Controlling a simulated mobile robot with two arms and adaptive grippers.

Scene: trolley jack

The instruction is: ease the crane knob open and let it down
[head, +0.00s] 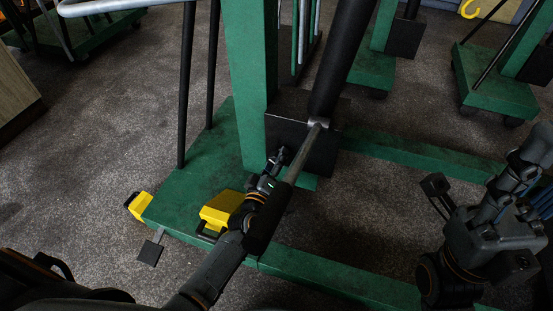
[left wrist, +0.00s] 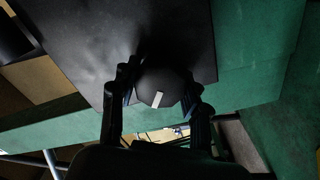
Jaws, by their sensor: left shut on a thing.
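The crane is green, with an upright mast (head: 250,80) on a green base (head: 185,190). A black block (head: 320,150) sits at the foot of its black ram (head: 340,60). The crane knob (left wrist: 160,86) is dark and round with a white mark, seen in the left wrist view against the block's dark face. My left gripper (head: 276,163) reaches to the block in the head view, and its two fingers are closed on either side of the knob. The knob is hidden in the head view. My right gripper (head: 480,230) hangs at the right, away from the crane's block.
A pump handle (head: 300,158) with a black grip slants from the block across my left forearm. Yellow boxes (head: 219,210) and a black pedal (head: 149,253) are at the base's near side. Other green cranes (head: 490,80) stand behind. Floor (head: 75,150) at left is clear.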

